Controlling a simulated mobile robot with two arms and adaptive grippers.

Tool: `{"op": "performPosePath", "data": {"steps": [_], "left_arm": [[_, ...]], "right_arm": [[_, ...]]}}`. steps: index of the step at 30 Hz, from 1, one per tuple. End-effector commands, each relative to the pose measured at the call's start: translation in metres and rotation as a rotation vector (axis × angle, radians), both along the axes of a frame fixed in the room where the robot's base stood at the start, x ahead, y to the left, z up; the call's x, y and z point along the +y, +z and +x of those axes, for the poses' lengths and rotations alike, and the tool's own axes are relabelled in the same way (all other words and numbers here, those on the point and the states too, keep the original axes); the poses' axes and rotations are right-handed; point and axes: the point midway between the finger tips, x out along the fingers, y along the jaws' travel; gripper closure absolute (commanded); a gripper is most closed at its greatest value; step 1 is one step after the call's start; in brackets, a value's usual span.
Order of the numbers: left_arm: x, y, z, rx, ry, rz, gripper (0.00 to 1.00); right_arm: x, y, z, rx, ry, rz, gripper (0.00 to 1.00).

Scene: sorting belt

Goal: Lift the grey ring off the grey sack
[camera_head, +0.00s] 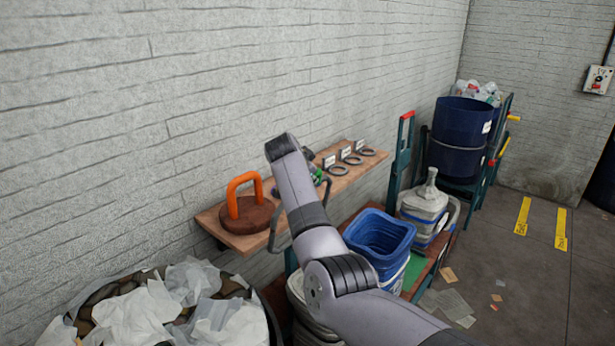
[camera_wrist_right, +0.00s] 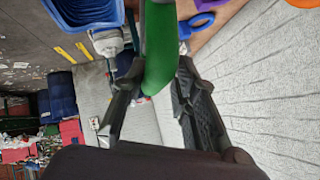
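Several grey rings lie flat on the wooden shelf in the head view, among them a near one (camera_head: 337,170), a middle one (camera_head: 352,160) and a far one (camera_head: 366,152). Small white label cards stand behind them. I cannot pick out the grey sack with certainty. My right arm crosses the head view and hides most of its gripper there. In the right wrist view the right gripper's fingers (camera_wrist_right: 158,68) stand apart, with a smooth green object (camera_wrist_right: 162,50) between them. Whether they press on it is unclear. My left gripper is not in view.
The shelf (camera_head: 226,235) also holds a brown disc (camera_head: 250,215) with an orange handle (camera_head: 234,188). Pale crumpled bags (camera_head: 150,312) fill a round bin at lower left. Blue tubs (camera_head: 380,238) and a clear jug (camera_head: 425,203) stand right of the arm.

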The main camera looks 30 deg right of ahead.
Motion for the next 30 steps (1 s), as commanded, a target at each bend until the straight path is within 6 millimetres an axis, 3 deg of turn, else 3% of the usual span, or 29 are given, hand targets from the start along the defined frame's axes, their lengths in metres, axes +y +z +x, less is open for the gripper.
{"op": "performPosePath", "data": {"steps": [4, 16, 23, 30], "left_arm": [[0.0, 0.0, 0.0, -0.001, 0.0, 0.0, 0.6], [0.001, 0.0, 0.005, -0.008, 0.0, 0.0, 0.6], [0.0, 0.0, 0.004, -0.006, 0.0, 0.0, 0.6], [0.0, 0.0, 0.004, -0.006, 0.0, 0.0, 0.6]], "right_arm": [[0.001, -0.002, 0.0, 0.003, 0.001, 0.001, 0.62], [0.004, 0.001, -0.003, 0.005, 0.002, 0.0, 0.62], [0.021, 0.02, -0.018, 0.001, 0.003, 0.002, 0.62], [0.047, 0.051, -0.044, 0.001, 0.003, 0.001, 0.62]]}}
